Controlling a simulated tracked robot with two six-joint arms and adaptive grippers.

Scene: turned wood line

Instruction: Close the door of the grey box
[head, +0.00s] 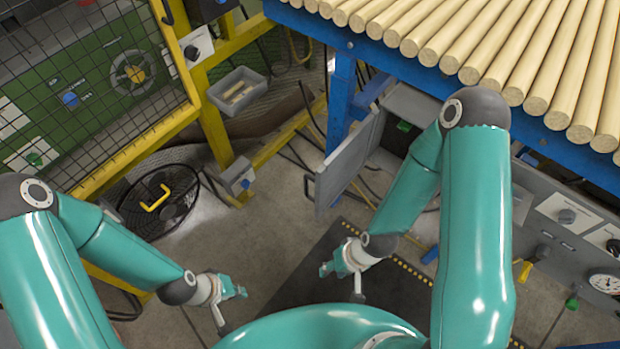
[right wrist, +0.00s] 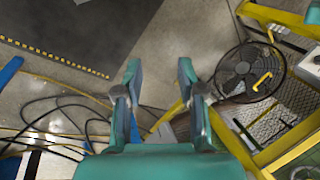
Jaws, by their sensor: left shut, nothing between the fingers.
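The grey box (head: 412,103) sits under the blue-framed table, partly hidden by my right arm. Its grey door (head: 350,160) stands swung open toward the left and front, with a dark handle (head: 308,188) at its left edge. My right gripper (head: 335,268) is below the door in the head view, apart from it. In the right wrist view, its fingers (right wrist: 160,72) are spread with nothing between them, and I cannot make out the door there. My left gripper (head: 240,292) is shut and empty, low and left of the door.
A blue table (head: 340,100) bears turned wood rods (head: 480,40). A yellow mesh guard (head: 120,80) and a round black fan-like grille (head: 160,200) stand left. Cables hang around the door. A dark mat (head: 320,270) lies on open floor. A control panel (head: 570,225) is at right.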

